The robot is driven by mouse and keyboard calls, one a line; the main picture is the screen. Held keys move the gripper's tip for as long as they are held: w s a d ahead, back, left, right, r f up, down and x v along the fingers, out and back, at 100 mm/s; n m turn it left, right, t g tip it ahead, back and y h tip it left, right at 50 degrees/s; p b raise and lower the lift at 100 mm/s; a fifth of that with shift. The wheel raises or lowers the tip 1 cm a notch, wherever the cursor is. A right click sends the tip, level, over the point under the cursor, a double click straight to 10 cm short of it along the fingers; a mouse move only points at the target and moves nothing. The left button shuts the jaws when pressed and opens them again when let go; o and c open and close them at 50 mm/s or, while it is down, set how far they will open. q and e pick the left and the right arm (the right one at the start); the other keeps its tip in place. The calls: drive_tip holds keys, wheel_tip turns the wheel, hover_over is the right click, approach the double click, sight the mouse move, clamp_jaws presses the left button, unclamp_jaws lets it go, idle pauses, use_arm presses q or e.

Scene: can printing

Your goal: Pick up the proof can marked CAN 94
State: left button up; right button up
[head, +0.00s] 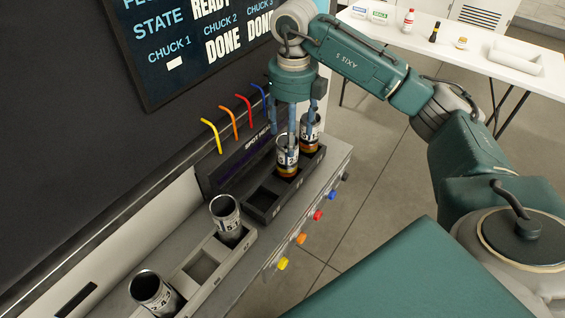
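Two cans stand in the far dark rack (257,215): a front can (287,168) with an amber lower band, and another can (309,142) behind it to the right. Two more open-topped metal cans stand in the near grey rack (215,285), one upper can (227,217) and one lower can (152,292), both with dark number labels. I cannot read any number surely, so I cannot tell which is CAN 94. My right gripper (292,138) points down over the front can, its blue fingers spread around or just in front of its top. My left gripper is out of view.
Yellow, orange, red and blue hooked tubes (243,108) rise behind the racks. Coloured knobs (301,238) line the bench front. A screen (195,40) reads DONE for chucks 2 and 3. A white table (450,50) with bottles and a tray stands at the back right.

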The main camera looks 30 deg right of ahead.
sight(287, 162)
drive_tip(key=shift+w+f, duration=0.3)
drive_tip(key=shift+f, duration=0.35)
drive_tip(key=shift+w+f+b, duration=0.3)
wheel_tip(287, 162, down, 10)
drive_tip(key=p, duration=0.4)
drive_tip(key=shift+w, duration=0.15)
drive_tip(key=shift+f, duration=0.2)
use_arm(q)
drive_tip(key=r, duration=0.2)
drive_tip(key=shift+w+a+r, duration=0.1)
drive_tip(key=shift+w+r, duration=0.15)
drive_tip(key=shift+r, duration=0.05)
use_arm(e)
drive_tip(key=c, duration=0.9)
